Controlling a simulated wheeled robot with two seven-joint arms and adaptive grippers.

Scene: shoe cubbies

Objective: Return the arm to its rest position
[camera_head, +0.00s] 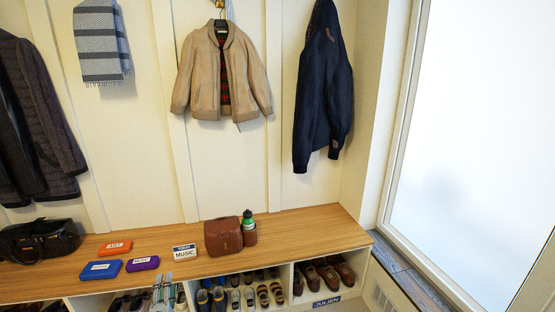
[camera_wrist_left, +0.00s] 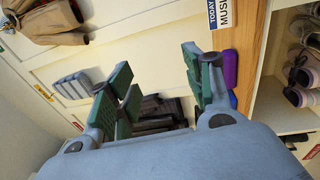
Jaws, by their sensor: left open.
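My left gripper (camera_head: 167,288) shows small at the bottom of the head view, in front of the shoe cubbies and below the bench top. Its fingers point up in that view and the rest of the arm is out of frame. In the left wrist view the left gripper (camera_wrist_left: 158,80) has its green-padded fingers spread apart, with nothing between them. My right gripper is in neither view.
The wooden bench (camera_head: 300,238) bears a black bag (camera_head: 38,240), orange (camera_head: 115,247), blue (camera_head: 101,269) and purple (camera_head: 143,264) cases, a music sign (camera_head: 184,252), a brown bag (camera_head: 223,237) and a bottle (camera_head: 248,227). Shoes (camera_head: 326,272) fill cubbies below. Coats hang above.

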